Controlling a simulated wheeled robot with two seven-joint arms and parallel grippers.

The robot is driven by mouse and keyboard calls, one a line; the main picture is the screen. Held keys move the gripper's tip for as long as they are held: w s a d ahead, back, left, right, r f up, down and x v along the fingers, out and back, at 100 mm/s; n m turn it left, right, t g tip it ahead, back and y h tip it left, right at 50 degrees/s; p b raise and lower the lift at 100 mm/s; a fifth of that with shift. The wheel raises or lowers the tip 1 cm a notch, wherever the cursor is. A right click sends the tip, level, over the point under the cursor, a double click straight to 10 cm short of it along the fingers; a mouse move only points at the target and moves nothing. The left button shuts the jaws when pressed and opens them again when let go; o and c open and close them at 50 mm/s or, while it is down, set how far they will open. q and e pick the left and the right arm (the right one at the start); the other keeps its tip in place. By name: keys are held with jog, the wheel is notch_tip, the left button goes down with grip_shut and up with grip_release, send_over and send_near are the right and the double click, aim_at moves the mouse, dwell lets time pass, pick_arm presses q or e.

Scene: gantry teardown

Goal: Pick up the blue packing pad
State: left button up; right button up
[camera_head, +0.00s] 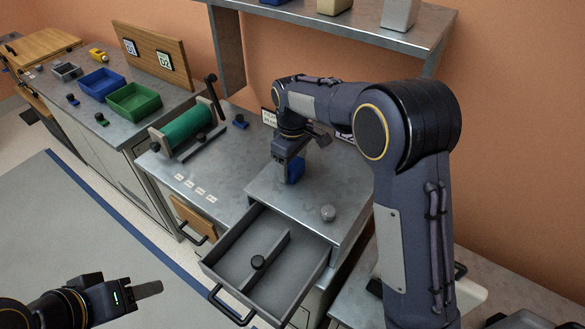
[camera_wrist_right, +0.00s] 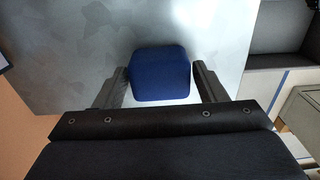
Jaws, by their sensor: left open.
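The blue packing pad (camera_wrist_right: 161,74) lies on the grey metal worktop, between the fingertips of my right gripper (camera_wrist_right: 160,88) in the right wrist view. A narrow gap shows on each side of the pad, so the fingers are open and not pressed on it. In the head view the pad (camera_head: 296,171) is partly hidden by my right gripper (camera_head: 288,160), which points down at it. My left gripper (camera_head: 148,289) is at the lower left over the floor, open and empty, far from the pad.
An open grey drawer (camera_head: 235,262) with a divider and a dark knob juts out below the worktop. A green roller (camera_head: 187,127) is to the left. A shelf (camera_head: 345,32) hangs above. Blue (camera_head: 103,96) and green bins (camera_head: 135,114) stand further left.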

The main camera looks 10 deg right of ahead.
jog(key=c, duration=0.7)
jog(key=shift+o, duration=0.2)
